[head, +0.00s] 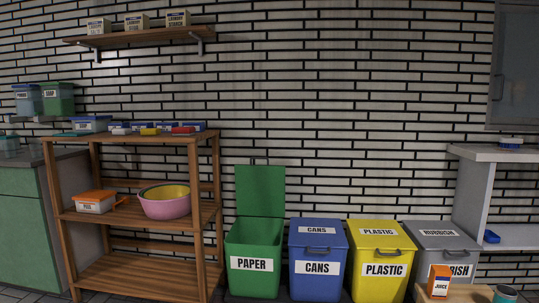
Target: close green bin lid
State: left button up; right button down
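The green bin (254,283) stands on the floor near the middle of the head view, with a white label reading PAPER. Its green lid (260,190) is open and stands upright at the back of the bin, against the white brick wall. The bin's inside looks dark and its contents cannot be made out. Neither of my grippers shows in the head view.
Right of the green bin stand a blue CANS bin (317,282), a yellow PLASTIC bin (381,285) and a grey RUBBISH bin (450,244), all with lids shut. A wooden shelf unit (130,275) is close on the left. An orange juice carton (440,282) stands at the front right.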

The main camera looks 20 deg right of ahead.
aim_at(261, 190)
jog(key=z, duration=0.7)
jog(key=i, duration=0.75)
jog(key=z, duration=0.7)
jog(key=i, duration=0.9)
jog(key=u, duration=0.35)
